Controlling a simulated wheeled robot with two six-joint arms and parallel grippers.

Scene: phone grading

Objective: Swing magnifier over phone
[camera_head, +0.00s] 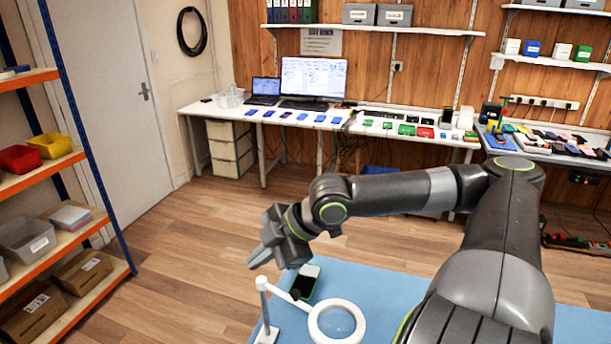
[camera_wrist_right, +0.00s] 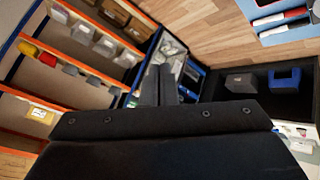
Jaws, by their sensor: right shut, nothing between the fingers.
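The magnifier is white, with a round ring lens (camera_head: 354,334) on an arm from a short upright stand (camera_head: 264,305) on the blue mat. A phone (camera_head: 304,286), dark with a green edge and a pale upper part, lies on the mat behind the magnifier's arm. The ring is to the right of and nearer than the phone, not over it. My right gripper (camera_head: 262,256) is shut and empty, raised to the upper left of the phone and apart from the magnifier. Its shut fingers also show in the right wrist view (camera_wrist_right: 158,86). My left gripper is not in view.
The blue mat (camera_head: 385,285) has bare room right of the phone. A shelf rack (camera_head: 70,160) with bins stands at the left. A white bench (camera_head: 220,108) with several phones and a monitor (camera_head: 313,77) runs along the back wall. Open wooden floor lies between.

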